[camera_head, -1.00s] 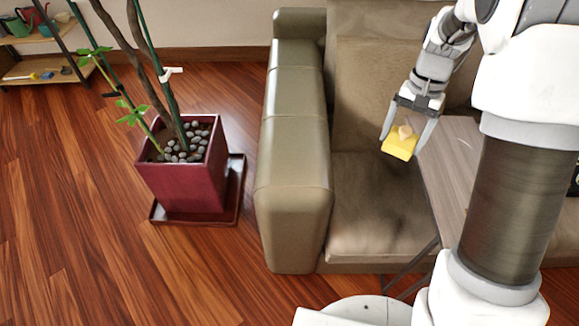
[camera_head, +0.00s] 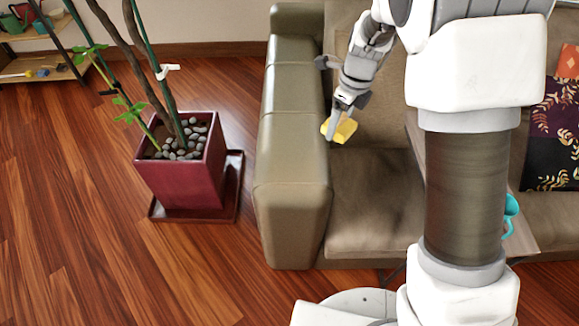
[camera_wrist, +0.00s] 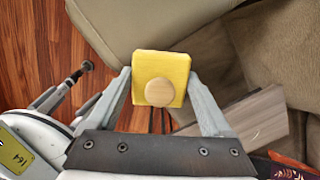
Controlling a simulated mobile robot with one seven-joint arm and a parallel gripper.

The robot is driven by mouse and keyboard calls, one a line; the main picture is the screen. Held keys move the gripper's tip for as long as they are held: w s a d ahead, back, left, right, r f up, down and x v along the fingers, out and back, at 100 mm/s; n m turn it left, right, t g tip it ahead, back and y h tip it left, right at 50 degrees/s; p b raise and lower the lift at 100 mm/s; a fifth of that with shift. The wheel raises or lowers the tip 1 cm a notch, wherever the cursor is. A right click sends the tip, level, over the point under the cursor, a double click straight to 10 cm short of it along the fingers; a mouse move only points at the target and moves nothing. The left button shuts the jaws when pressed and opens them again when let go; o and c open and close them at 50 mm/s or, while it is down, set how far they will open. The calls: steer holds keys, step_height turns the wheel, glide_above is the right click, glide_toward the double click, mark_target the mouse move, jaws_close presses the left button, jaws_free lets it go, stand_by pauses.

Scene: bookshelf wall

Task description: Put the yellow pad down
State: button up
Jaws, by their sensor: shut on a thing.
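The yellow pad (camera_head: 341,130) is a small block with a round tan knob on one face. In the wrist view the pad (camera_wrist: 161,68) sits between the two grey fingers of my gripper (camera_wrist: 160,88), with its knob (camera_wrist: 160,92) towards the camera. My gripper (camera_head: 335,124) is shut on the pad and holds it in the air. In the head view it is over the left part of the sofa, close to the armrest, and a finger partly covers the pad.
The olive sofa armrest (camera_head: 290,175) stands just left of my gripper. The brown seat cushion (camera_head: 375,205) is bare. A low table (camera_head: 523,225) with a teal mug (camera_head: 510,214) is partly behind my arm. A potted plant (camera_head: 185,175) stands on the wooden floor.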

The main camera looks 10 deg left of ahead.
steer(key=shift+a+f+m, duration=0.1)
steer(key=shift+a+m, duration=0.35)
steer(key=shift+m, duration=0.15)
steer(key=b, duration=0.2)
glide_above(288, 167)
steer(key=f, duration=0.7)
steer(key=shift+s+d, duration=0.15)
steer(key=shift+d, duration=0.1)
steer(key=shift+f+b, duration=0.9)
steer(key=shift+f, duration=1.1)
steer(key=shift+f, duration=0.1)
steer(key=o, duration=1)
steer(key=r+p, duration=0.1)
steer(key=r, duration=0.3)
steer(key=d+r+p, duration=0.1)
steer(key=r, duration=0.3)
steer(key=r+p, duration=0.1)
steer(key=r, duration=0.3)
steer(key=shift+s+d+r, duration=0.1)
steer(key=shift+s+d, duration=0.05)
steer(key=shift+s, duration=0.25)
